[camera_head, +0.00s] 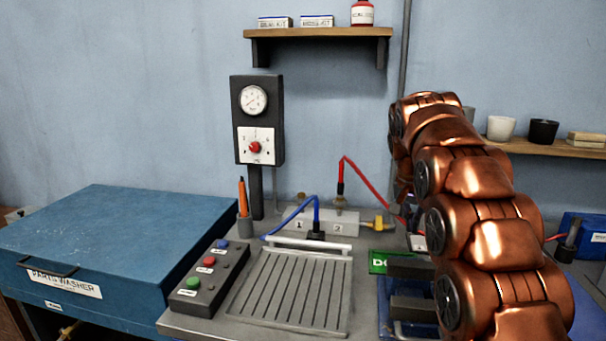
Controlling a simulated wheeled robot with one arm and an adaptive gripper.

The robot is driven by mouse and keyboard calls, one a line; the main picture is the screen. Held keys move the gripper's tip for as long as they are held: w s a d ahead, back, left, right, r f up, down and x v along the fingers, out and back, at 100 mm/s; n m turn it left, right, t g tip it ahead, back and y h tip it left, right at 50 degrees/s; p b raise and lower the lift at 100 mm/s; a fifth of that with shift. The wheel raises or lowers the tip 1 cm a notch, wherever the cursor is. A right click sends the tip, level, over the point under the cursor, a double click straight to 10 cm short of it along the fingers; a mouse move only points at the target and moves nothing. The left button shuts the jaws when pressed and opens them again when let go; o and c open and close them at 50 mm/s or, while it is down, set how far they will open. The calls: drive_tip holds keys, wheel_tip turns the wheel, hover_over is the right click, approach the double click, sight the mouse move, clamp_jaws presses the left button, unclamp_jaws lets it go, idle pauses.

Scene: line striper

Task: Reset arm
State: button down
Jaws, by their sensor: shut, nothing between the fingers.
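My copper arm (470,210) rises on the right side of the view and bends over at its top, near the wall. Its far end is hidden behind its own links, so I cannot make out my gripper or its fingers. No object is seen held by the arm.
A control box (208,278) with buttons and a ribbed grey plate (290,290) lie left of the arm. A valve block (325,222) with blue and red hoses is behind. A blue parts washer (110,240) stands left. Shelves (320,32) hang on the wall.

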drive_tip(key=s+a+f+n+g+p, duration=0.1)
drive_tip(key=s+a+f+n, duration=0.1)
drive_tip(key=s, duration=1.3)
drive_tip(key=s+a+f+n+g+y+p, duration=0.1)
drive_tip(key=s+f, duration=0.4)
drive_tip(key=s, duration=1)
drive_tip(key=s+a+f+n+g+y+p, duration=0.1)
drive_tip(key=s+a+f+n+g+p, duration=0.1)
drive_tip(key=s, duration=1.3)
drive_tip(key=shift+a+f+n, duration=0.8)
drive_tip(key=shift+a+n, duration=0.2)
drive_tip(key=shift+a, duration=0.15)
